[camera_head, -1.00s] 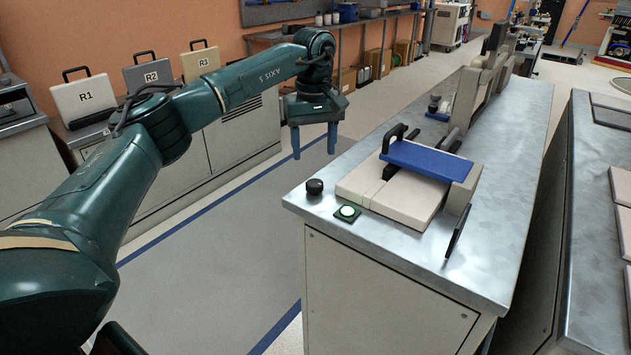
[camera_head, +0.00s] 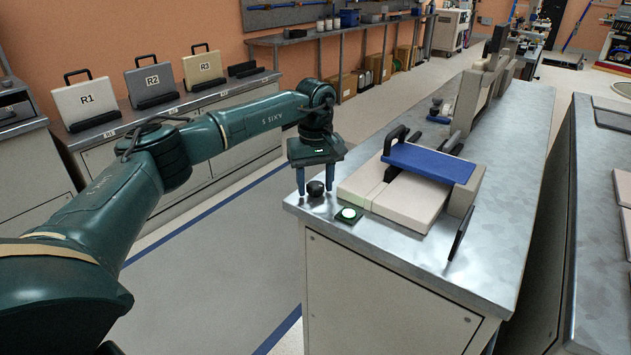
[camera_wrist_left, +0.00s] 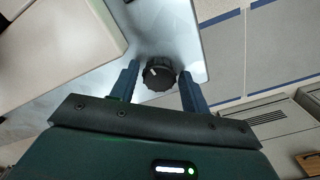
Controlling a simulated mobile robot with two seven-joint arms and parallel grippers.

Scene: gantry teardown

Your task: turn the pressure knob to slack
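The pressure knob (camera_head: 316,189) is a round black knob near the left front corner of the metal bench top. It also shows in the left wrist view (camera_wrist_left: 158,74), with a pale pointer line on its face. My left gripper (camera_head: 315,193) is open, pointing down over the knob. In the left wrist view my left gripper (camera_wrist_left: 160,82) has one finger on each side of the knob, with gaps showing; I cannot tell how far down the fingertips reach. My right gripper is not in view.
Cases R1, R2 and R3 (camera_head: 203,67) stand on the back-left cabinets. Floor left of the bench is clear.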

